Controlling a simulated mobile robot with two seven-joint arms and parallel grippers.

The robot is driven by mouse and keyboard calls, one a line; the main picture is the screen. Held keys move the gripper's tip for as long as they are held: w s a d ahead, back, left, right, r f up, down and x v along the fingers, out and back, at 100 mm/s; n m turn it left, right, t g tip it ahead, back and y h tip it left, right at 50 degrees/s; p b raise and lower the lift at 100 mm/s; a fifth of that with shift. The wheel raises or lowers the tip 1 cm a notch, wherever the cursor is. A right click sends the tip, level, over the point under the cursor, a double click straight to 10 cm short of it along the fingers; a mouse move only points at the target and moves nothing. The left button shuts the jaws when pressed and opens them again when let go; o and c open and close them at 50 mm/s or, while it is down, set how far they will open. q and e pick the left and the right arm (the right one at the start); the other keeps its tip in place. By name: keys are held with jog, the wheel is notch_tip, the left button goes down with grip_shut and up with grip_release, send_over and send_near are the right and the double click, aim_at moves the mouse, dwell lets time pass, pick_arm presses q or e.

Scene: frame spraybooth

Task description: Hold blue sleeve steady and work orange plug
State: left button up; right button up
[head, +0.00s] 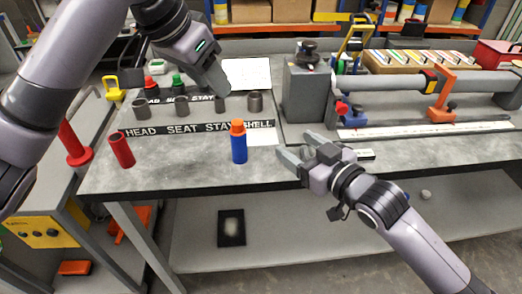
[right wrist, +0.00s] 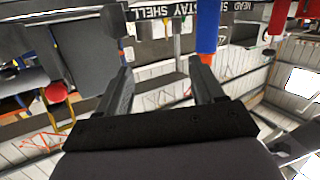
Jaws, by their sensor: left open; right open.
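The blue sleeve (head: 239,152) stands upright on the grey bench near its front edge, with the orange plug (head: 237,127) in its top. In the right wrist view, which is upside down, the sleeve (right wrist: 208,28) and plug (right wrist: 205,59) show beyond the right-hand finger. My right gripper (head: 293,148) is open and empty, to the right of the sleeve and apart from it. My left gripper (head: 222,90) is above the bench, behind and above the sleeve, open with nothing seen in it; its fingers are partly hidden by its own body.
A red cylinder (head: 121,151) stands at the bench's left front. Behind the black label strip (head: 190,128) stand several grey cylinders (head: 255,102). A grey block fixture (head: 305,95) with a long tube is at the right. Bench space around the sleeve's left is clear.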

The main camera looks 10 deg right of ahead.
aim_at(245, 148)
jog(key=a+g, duration=0.1)
jog(key=a, duration=0.1)
jog(key=a+n+g+y, duration=0.1)
jog(key=a, duration=0.1)
jog(key=w+a+g+y, duration=0.1)
jog(key=a, duration=0.1)
jog(key=shift+a+f+n, duration=0.2)
jog(key=shift+a+n, duration=0.05)
jog(key=shift+n, duration=0.05)
jog(key=shift+w+a+f+g, duration=0.2)
jog(key=shift+a+f+g, duration=0.3)
jog(key=shift+a+g, duration=0.15)
jog(key=shift+w+a+f, duration=0.1)
jog(key=shift+f, duration=0.05)
jog(key=shift+x, duration=3.45)
jog(key=shift+f, duration=0.1)
